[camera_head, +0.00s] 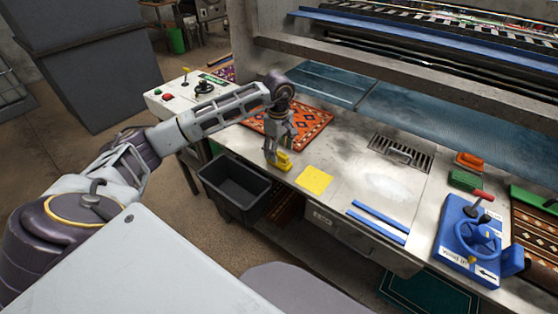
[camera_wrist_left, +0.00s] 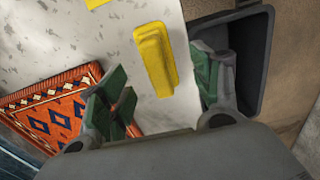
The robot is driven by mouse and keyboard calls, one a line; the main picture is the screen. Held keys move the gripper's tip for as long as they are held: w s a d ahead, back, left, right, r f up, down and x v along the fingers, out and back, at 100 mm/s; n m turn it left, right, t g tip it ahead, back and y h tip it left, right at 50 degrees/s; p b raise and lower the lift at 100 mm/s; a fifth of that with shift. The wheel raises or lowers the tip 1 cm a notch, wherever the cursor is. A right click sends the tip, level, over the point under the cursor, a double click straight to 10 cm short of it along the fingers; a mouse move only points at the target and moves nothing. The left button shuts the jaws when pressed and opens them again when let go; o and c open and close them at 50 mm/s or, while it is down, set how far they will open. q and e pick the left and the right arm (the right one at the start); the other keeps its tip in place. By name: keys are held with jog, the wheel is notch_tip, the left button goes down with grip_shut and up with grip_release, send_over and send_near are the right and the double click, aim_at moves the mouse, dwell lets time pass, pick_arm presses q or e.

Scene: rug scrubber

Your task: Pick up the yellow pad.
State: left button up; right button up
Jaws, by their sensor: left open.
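The yellow pad (camera_head: 284,162), a small block with a raised ridge, lies on the pale worktop near its front edge. It also shows in the left wrist view (camera_wrist_left: 155,58), ahead of and between the finger lines. My left gripper (camera_head: 275,155) points down at the pad, with its fingers partly covering it in the head view. In the wrist view the green-padded fingers (camera_wrist_left: 160,90) are spread wide with nothing between their tips. I cannot tell the exact height gap to the pad. My right gripper is not in view.
A flat yellow square (camera_head: 314,180) lies right of the pad. An orange patterned rug piece (camera_head: 305,130) lies behind the gripper. A dark bin (camera_head: 235,184) stands below the front edge. Blue strips (camera_head: 378,224) and a blue wheel device (camera_head: 468,240) are farther right.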

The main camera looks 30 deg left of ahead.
aim_at(279, 153)
pick_arm(q)
notch_tip(279, 153, down, 3)
jog(key=shift+w+f+p, duration=0.1)
jog(key=shift+f+p, duration=0.1)
jog(key=shift+p, duration=0.1)
jog(key=shift+f, duration=0.65)
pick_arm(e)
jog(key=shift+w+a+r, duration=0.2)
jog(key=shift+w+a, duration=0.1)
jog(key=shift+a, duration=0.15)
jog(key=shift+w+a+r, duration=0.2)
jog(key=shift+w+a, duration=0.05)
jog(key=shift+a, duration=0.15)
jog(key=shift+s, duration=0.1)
